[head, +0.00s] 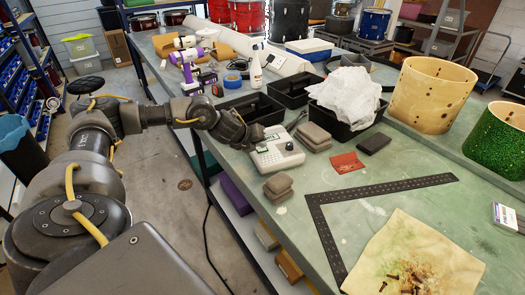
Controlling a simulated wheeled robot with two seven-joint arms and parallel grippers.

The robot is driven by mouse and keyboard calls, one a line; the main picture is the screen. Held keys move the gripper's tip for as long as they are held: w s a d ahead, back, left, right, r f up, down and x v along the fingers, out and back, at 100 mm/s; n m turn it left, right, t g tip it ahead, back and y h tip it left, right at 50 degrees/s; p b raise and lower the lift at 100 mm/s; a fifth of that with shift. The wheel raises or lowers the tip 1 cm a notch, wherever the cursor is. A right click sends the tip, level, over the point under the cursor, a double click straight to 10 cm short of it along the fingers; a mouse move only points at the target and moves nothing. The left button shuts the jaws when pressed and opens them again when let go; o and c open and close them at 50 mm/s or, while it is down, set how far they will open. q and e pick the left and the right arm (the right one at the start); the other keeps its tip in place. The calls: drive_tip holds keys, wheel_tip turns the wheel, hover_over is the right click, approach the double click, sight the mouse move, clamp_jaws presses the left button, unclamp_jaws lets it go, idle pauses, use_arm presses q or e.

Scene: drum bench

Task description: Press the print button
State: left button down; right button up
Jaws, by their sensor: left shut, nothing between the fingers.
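A small white label printer (275,158) with keys and a small screen lies near the left edge of the green bench. The print button is too small to tell from its other keys. My left arm comes in from the left, and my left gripper (256,136) is shut and empty at the printer's back left part. It hides some of the printer's top. I cannot tell whether the fingertips touch a key. My right gripper is not in view.
Grey sanding blocks (278,186) lie in front of the printer, and more blocks (313,135) lie to its right. Black trays (252,108) stand behind it. A black metal square (385,188) and a stained cloth (412,255) lie to the right. Drum shells (430,95) stand further right.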

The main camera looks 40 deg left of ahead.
sight(260, 152)
use_arm(q)
drive_tip(key=shift+f+b, duration=0.3)
drive_tip(key=shift+f, duration=0.2)
idle(0.6)
drive_tip(key=shift+r, duration=0.1)
drive_tip(key=shift+r+p, duration=0.8)
drive_tip(key=shift+r, duration=0.05)
wheel_tip(260, 152, up, 6)
drive_tip(key=p, duration=0.5)
drive_tip(key=shift+f, duration=0.1)
idle(0.6)
